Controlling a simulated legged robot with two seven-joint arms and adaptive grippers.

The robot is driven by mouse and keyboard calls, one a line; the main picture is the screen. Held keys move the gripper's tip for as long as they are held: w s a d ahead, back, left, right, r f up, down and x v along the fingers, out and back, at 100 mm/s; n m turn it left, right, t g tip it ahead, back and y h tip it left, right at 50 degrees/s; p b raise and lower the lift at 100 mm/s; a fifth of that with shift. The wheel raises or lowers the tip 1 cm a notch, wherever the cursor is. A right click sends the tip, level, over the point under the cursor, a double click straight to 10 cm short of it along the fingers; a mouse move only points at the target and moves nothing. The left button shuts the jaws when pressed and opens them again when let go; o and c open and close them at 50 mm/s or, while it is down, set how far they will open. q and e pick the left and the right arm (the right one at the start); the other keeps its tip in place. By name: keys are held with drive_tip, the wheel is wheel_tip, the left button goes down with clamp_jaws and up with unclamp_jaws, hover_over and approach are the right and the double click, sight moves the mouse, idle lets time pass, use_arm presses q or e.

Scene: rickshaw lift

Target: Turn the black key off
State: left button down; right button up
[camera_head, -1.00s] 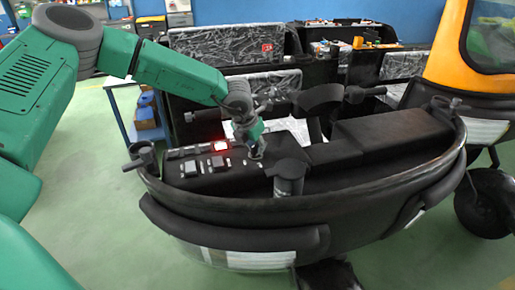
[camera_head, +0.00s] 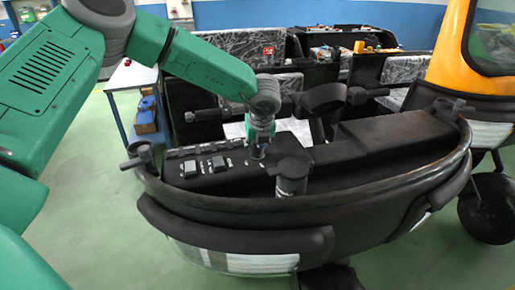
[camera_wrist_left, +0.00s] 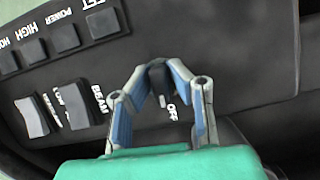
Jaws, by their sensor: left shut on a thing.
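The black key (camera_wrist_left: 159,82) sits in the dark dash panel (camera_wrist_left: 225,40), beside a white "OFF" label, in the left wrist view. My left gripper (camera_wrist_left: 159,72) reaches over the panel with its two blue-grey fingers closed around the key, one on each side. In the head view my left gripper (camera_head: 259,152) points down onto the right part of the switch panel (camera_head: 207,181), and the key is too small to make out there. My right gripper is in neither view.
Several black switches (camera_wrist_left: 66,36) line the panel left of the fingers, with labels such as "POWER" and "BEAM". A round black post (camera_head: 290,178) stands close to the right of the gripper. A dark curved rim (camera_head: 330,192) runs along the near side.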

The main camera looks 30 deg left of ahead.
use_arm(q)
drive_tip(key=shift+s+d+f+n, duration=0.1)
drive_tip(key=shift+s+f+n, duration=0.15)
drive_tip(key=shift+f+n, duration=0.15)
drive_tip(key=c, duration=1.5)
unclamp_jaws()
drive_tip(key=shift+r, duration=0.1)
drive_tip(key=shift+c, duration=0.2)
drive_tip(key=shift+w+r, duration=0.1)
drive_tip(key=shift+w+r, duration=0.1)
drive_tip(key=shift+r, duration=0.05)
drive_tip(key=v, duration=1.1)
drive_tip(key=shift+d+r, duration=0.2)
drive_tip(key=shift+d, duration=0.05)
drive_tip(key=shift+w, duration=0.1)
